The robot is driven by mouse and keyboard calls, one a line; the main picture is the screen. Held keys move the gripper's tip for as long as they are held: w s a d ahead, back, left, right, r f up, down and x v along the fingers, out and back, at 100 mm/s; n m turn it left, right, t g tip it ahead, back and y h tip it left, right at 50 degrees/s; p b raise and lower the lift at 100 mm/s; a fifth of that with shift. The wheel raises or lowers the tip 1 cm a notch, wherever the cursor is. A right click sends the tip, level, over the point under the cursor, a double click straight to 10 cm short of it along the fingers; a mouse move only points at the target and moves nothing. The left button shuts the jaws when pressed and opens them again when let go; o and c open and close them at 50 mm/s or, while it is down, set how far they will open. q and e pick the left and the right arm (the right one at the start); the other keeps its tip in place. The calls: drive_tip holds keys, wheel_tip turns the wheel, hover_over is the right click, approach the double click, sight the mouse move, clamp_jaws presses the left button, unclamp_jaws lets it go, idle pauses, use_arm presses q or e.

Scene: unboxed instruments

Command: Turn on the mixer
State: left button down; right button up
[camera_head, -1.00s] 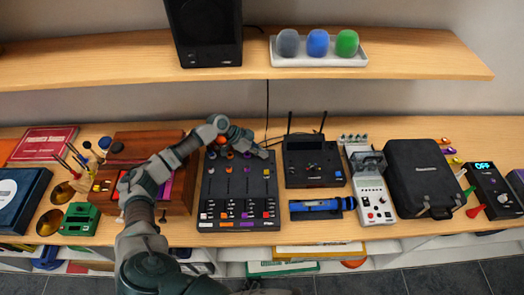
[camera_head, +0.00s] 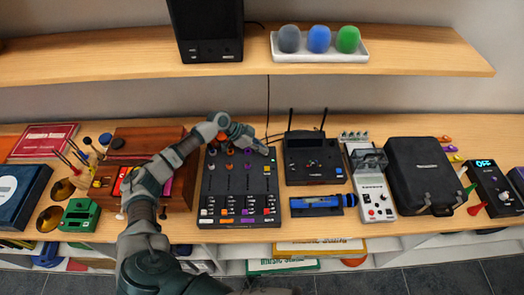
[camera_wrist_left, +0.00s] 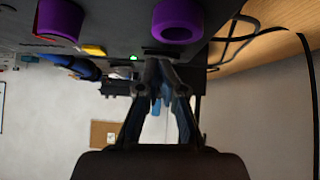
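The mixer (camera_head: 225,188) is a black panel with coloured knobs, sliders and buttons in the middle of the table in the head view. My left gripper (camera_head: 263,146) reaches over its upper right corner, at the back edge. In the left wrist view the mixer's dark face (camera_wrist_left: 110,25) shows at the top, with purple knobs (camera_wrist_left: 178,20) and a small lit green light (camera_wrist_left: 133,57). My left gripper's fingertips (camera_wrist_left: 161,70) are close together, beside a small dark part at the panel's edge. I cannot tell whether they touch it. My right gripper is in neither view.
A wooden box (camera_head: 178,203) stands left of the mixer, under my left arm. A black device with antennas (camera_head: 312,160) and a blue cylinder (camera_head: 322,203) are to its right. A black case (camera_head: 425,175) is further right. A dark cable runs behind the mixer.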

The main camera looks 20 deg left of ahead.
use_arm(q)
drive_tip(key=shift+a+f, duration=0.1)
drive_tip(key=shift+f, duration=0.1)
drive_tip(key=shift+a+r, duration=0.15)
drive_tip(key=shift+a, duration=0.05)
drive_tip(key=v, duration=1.1)
drive_tip(key=shift+r, duration=0.35)
drive_tip(key=shift+a+f, duration=0.1)
drive_tip(key=shift+a, duration=0.05)
